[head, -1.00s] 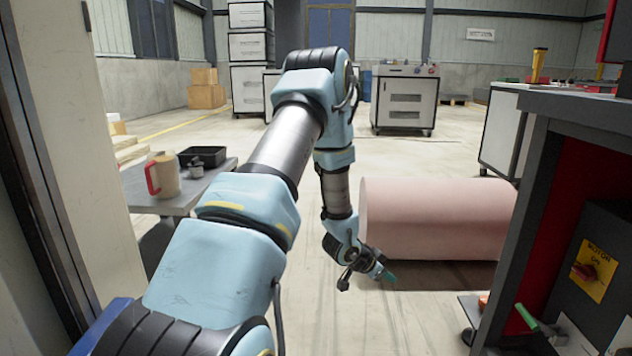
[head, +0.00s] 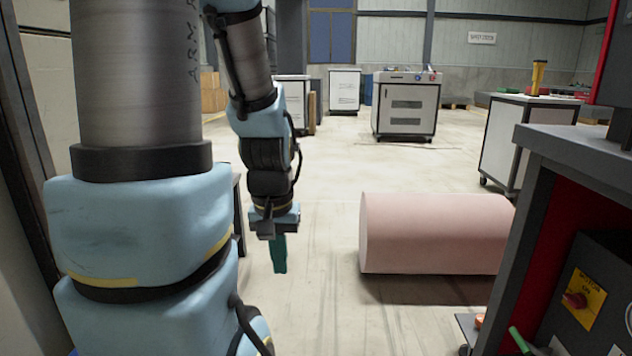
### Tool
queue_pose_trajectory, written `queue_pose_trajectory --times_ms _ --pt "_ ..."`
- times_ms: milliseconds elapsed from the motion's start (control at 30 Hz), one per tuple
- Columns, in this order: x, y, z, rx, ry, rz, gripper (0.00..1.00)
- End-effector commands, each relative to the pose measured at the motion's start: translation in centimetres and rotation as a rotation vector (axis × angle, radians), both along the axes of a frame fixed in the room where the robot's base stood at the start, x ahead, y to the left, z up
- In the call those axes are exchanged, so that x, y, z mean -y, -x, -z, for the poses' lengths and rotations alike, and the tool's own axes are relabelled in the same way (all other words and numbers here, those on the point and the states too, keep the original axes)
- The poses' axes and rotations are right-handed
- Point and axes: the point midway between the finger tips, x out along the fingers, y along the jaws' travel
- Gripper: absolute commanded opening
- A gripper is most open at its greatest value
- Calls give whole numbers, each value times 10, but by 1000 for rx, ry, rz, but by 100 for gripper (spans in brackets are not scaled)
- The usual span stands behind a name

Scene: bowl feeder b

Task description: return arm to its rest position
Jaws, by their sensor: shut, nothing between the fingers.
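My arm fills the left side of the head view, folded upright with its forearm hanging down beyond the near links. My gripper (head: 279,254), with teal fingers, points straight down over the open floor. It is shut and holds nothing. It hangs to the left of the pink cylinder, with a clear gap between them in the picture.
A large pink cylinder (head: 435,234) lies on the floor at the centre right. A dark bench with a red panel and a yellow switch plate (head: 583,300) stands at the near right. White cabinets (head: 405,105) stand further back. The floor (head: 325,315) between my arm and the cylinder is clear.

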Motion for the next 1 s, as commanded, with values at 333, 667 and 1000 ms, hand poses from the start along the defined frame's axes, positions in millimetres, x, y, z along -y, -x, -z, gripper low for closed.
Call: queue_pose_trajectory --times_ms 333,667,1000 --pt "0 -1 -89 1 -2 5 0" --pt "0 -2 -195 2 -2 6 0" --pt "0 -2 -302 2 -2 6 0"
